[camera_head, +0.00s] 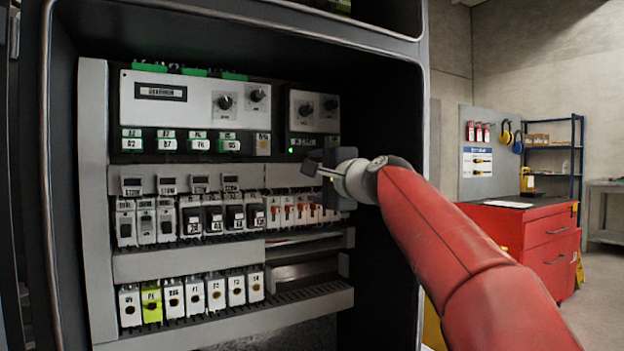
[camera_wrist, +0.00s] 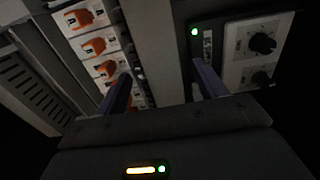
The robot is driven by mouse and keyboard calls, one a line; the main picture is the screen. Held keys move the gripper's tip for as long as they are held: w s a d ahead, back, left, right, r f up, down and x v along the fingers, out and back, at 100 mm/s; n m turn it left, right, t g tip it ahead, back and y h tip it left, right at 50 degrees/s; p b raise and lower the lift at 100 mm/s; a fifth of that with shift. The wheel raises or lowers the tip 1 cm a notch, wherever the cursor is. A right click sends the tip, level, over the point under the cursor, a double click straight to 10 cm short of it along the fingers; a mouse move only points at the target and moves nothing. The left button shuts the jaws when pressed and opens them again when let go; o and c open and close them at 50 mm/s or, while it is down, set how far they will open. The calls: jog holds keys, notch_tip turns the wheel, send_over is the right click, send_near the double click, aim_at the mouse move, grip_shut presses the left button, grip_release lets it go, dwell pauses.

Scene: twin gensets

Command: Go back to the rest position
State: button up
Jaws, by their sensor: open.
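My gripper (camera_head: 318,172) is at the right part of the open electrical cabinet, in front of the panel. It also shows in the wrist view (camera_wrist: 160,90), with two fingers set well apart and nothing between them. Beyond the fingers in the wrist view are orange-lever breakers (camera_wrist: 92,46) at the left and a module with two black knobs (camera_wrist: 262,50) at the right. A green light (camera_wrist: 195,31) glows beside the module. I cannot tell whether a finger touches the panel. My red arm reaches in from the lower right and hides part of the cabinet edge.
The cabinet's right side wall (camera_head: 385,270) stands close to my arm. Inside are a grey controller (camera_head: 185,100), rows of breakers (camera_head: 212,217) and terminal blocks (camera_head: 195,296). A red tool cabinet (camera_head: 530,235) and a blue shelf (camera_head: 553,160) stand at the right, with open floor nearby.

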jog(key=b+v, duration=0.1)
jog(key=v, duration=0.5)
jog(key=s+d+f+n+g+h, duration=0.2)
jog(key=s+d+f+n+h, duration=0.1)
jog(key=s+f, duration=0.5)
jog(key=s+d+f+n+g+h, duration=0.2)
jog(key=s+d+f, duration=0.3)
jog(key=f, duration=1)
jog(key=s+n+g, duration=0.1)
jog(key=s, duration=0.1)
jog(key=shift+s+d+h, duration=0.35)
jog(key=shift+s+h, duration=0.05)
jog(key=s+d+f+n+g+h, duration=0.1)
jog(key=s+d+f, duration=0.1)
jog(key=s+f, duration=0.3)
jog(key=s+d+f+n+g+h, duration=0.1)
jog(key=s+d+f+n+g, duration=0.1)
jog(key=s+f, duration=0.4)
jog(key=s+d+f+n+g+h, duration=0.1)
jog(key=s+d+f+n+h, duration=0.1)
jog(key=s+f, duration=0.3)
jog(key=shift+s+d+f, duration=0.1)
jog(key=shift+d+f, duration=0.2)
jog(key=shift+f, duration=0.35)
jog(key=shift+s+d+f, duration=0.1)
jog(key=shift+d+f, duration=0.15)
jog(key=shift+f, duration=0.4)
jog(key=shift+d+f, duration=0.3)
jog(key=shift+f, duration=0.35)
